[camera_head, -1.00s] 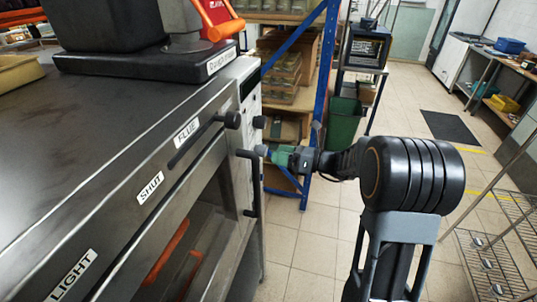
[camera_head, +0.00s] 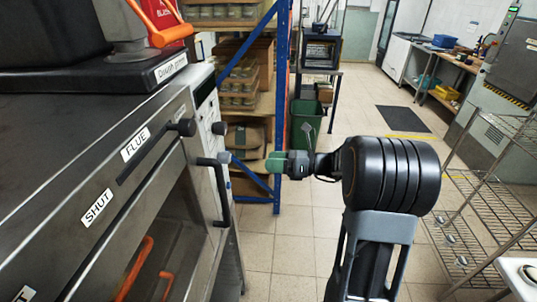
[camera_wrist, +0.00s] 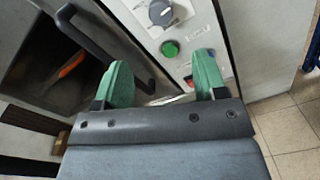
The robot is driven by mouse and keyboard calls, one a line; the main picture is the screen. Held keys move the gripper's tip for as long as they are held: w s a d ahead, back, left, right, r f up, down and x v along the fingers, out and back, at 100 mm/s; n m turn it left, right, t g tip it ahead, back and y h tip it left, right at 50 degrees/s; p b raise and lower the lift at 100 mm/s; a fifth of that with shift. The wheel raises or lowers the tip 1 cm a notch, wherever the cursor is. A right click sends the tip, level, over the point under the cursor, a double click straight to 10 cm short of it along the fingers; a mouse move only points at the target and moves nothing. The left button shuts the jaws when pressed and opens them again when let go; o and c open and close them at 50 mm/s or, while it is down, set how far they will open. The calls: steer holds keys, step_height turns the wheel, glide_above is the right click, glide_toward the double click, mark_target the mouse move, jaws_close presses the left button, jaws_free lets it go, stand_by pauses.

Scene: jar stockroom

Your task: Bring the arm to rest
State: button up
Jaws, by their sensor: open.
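My gripper (camera_head: 272,161) is at the end of my outstretched arm in the head view, just right of the oven's front corner. In the wrist view my gripper (camera_wrist: 162,72) shows two green fingers spread apart with nothing between them. Beyond them is the oven's control panel (camera_wrist: 148,18) with a grey knob (camera_wrist: 161,12) and a green button (camera_wrist: 170,49). The contact between fingers and panel cannot be told, but a gap seems to show in the head view.
The steel oven (camera_head: 90,140) with labels and a dark door handle (camera_head: 222,195) fills the left. A blue-framed shelf (camera_head: 268,90) and green bin (camera_head: 305,125) stand behind. A wire rack (camera_head: 480,215) is at right. Tiled floor is clear between.

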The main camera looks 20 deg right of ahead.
steer(key=s+f+n+g+h, duration=0.6)
steer(key=s+f+n+h, duration=0.3)
steer(key=n, duration=0.5)
steer(key=s+r+n+t+h, duration=0.3)
steer(key=s+r+n+h, duration=0.3)
steer(key=s+n, duration=0.3)
steer(key=n+h, duration=0.1)
steer(key=n, duration=0.3)
steer(key=shift+a, duration=0.4)
